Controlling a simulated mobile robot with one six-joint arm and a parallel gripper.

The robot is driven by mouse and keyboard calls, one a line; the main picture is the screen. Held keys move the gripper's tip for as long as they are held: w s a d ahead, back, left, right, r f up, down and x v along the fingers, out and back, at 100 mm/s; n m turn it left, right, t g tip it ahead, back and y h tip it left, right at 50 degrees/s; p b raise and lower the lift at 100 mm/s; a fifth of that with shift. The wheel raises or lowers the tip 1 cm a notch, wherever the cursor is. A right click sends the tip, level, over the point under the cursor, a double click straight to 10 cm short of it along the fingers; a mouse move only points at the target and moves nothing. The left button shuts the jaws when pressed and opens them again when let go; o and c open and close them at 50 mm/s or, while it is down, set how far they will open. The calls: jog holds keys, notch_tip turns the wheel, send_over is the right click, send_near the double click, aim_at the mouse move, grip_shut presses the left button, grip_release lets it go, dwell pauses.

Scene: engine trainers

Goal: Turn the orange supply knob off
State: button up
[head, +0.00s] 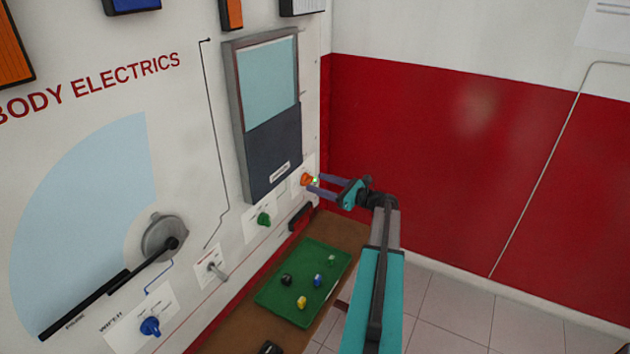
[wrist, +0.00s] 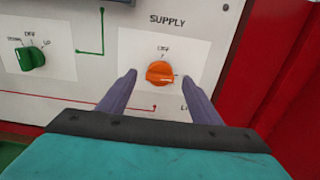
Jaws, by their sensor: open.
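The orange supply knob (head: 306,179) is on a white label plate at the right end of the panel. In the wrist view the orange knob (wrist: 160,73) sits under the word SUPPLY, its pointer ridge lying roughly sideways toward a mark on the right. My gripper (head: 316,187) is open in front of it. In the wrist view my gripper's two fingers (wrist: 160,82) stand apart, one on each side of the knob, with gaps showing. I cannot tell how deep the fingertips reach beside it. The lower label is partly hidden by my right finger.
A green knob (head: 263,219) is left of the supply knob. A metal toggle (head: 217,271) and a blue knob (head: 150,326) are farther left. Below is a green tray (head: 262,297) with several small coloured parts. A red wall (head: 450,150) stands at the right.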

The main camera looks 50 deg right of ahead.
aim_at(307, 180)
jog(key=shift+x, duration=1.2)
jog(key=c, duration=1.1)
jog(key=shift+o, duration=0.2)
jog(key=shift+a, duration=0.35)
jog(key=shift+d+f, duration=0.1)
jog(key=shift+d, duration=0.15)
